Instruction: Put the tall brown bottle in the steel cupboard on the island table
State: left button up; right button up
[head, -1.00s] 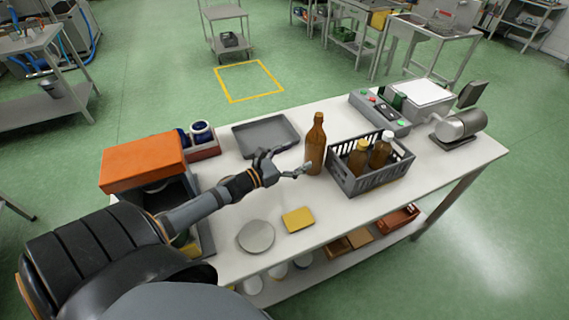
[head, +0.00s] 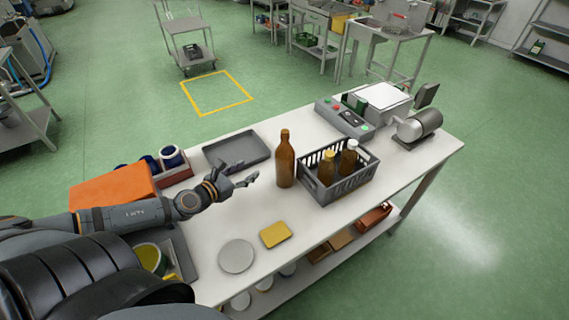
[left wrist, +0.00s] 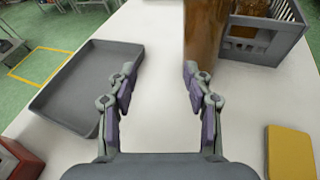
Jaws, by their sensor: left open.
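The tall brown bottle (head: 285,160) stands upright on the white island table (head: 210,222), just left of the grey crate. In the left wrist view the bottle (left wrist: 205,30) shows at the top, its upper part cut off, beyond the right finger. My left gripper (head: 248,179) is open and empty. It is left of the bottle and apart from it, with the fingers pointing towards it. In the left wrist view the fingers (left wrist: 157,88) are spread over bare table top. My right gripper is not in view. I see no steel cupboard that I can make out for certain.
The grey crate (head: 322,190) holds smaller bottles. A grey tray (head: 237,150), a yellow sponge-like block (head: 275,234), a round grey plate (head: 236,256) and an orange box (head: 113,192) lie around the arm. A control box (head: 343,117) and a scale-like device stand at the far right.

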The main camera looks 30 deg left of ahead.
aim_at(282, 141)
pick_arm(q)
jog(key=d+r+t+h, duration=0.35)
jog(key=d+r, duration=0.25)
jog(key=r, duration=0.3)
jog(key=shift+m+g, duration=0.25)
jog(key=shift+m, duration=0.05)
jog(key=b+x, duration=0.5)
jog(key=shift+w+a+f, duration=0.2)
jog(key=shift+w+f, duration=0.1)
jog(key=shift+w+d+r, duration=0.15)
jog(key=shift+w, duration=0.05)
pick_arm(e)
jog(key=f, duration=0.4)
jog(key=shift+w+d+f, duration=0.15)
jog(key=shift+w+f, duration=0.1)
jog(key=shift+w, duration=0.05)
pick_arm(q)
jog(key=shift+p+x, duration=0.7)
jog(key=shift+x, duration=0.2)
jog(key=shift+p+x, duration=0.3)
jog(key=shift+x, duration=0.7)
jog(key=shift+w+d+f, duration=0.1)
jog(key=shift+w+f, duration=0.15)
jog(key=shift+w, duration=0.4)
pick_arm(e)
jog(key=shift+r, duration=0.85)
